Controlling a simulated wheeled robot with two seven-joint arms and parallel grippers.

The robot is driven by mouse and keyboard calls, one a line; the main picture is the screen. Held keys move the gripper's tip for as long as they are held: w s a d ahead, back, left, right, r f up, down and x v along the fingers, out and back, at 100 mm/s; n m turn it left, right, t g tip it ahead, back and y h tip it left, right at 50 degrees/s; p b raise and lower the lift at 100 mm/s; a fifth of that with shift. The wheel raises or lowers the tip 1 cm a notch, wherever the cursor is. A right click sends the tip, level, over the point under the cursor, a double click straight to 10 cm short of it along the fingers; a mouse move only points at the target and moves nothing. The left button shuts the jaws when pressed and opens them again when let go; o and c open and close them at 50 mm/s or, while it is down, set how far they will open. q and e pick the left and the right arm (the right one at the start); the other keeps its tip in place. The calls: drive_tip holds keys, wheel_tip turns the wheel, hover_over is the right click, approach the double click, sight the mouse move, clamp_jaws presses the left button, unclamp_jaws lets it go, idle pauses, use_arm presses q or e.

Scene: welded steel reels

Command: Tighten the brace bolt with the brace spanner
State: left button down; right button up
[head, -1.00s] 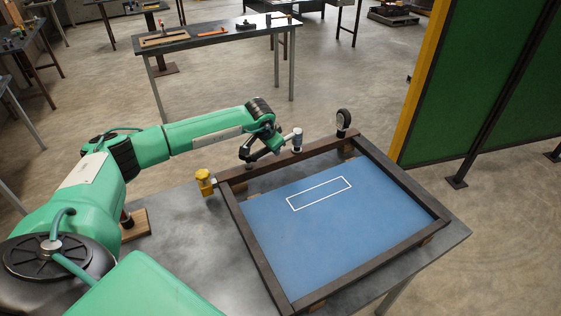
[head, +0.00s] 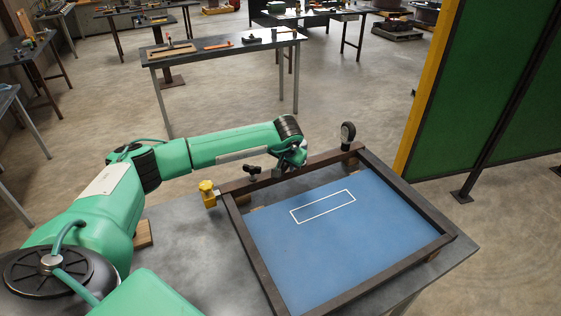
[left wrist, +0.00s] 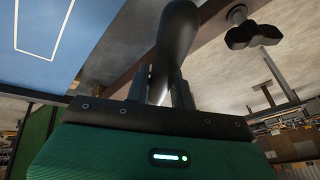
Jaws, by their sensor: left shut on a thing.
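My left gripper (head: 288,166) is over the back bar (head: 318,160) of the dark frame. In the left wrist view the gripper (left wrist: 168,86) is shut on a dark, smooth, rounded handle-like thing (left wrist: 179,32); I cannot tell whether it is the brace spanner. A black lobed knob (head: 253,170) stands at the back bar, left of the gripper and apart from it; it also shows in the left wrist view (left wrist: 253,35). I cannot pick out the brace bolt for sure. My right gripper is not in view.
The frame surrounds a blue panel (head: 350,240) with a white rectangle outline, on a grey table (head: 190,235). A yellow fitting (head: 207,190) is at its back left corner. A black round-headed thing (head: 348,134) stands at the back right. A green screen (head: 500,90) is to the right.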

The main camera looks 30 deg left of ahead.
use_arm(q)
drive_tip(key=d+n, duration=0.1)
drive_tip(key=w+d+n+g+y+b, duration=0.1)
drive_tip(key=d+n, duration=0.2)
drive_tip(key=shift+w+d+f+n+g+y+b, duration=0.25)
drive_tip(key=shift+d+f+n+g+y+b, duration=0.05)
drive_tip(key=shift+f+n+b, duration=0.1)
idle(0.5)
drive_tip(key=shift+f, duration=0.7)
idle(0.8)
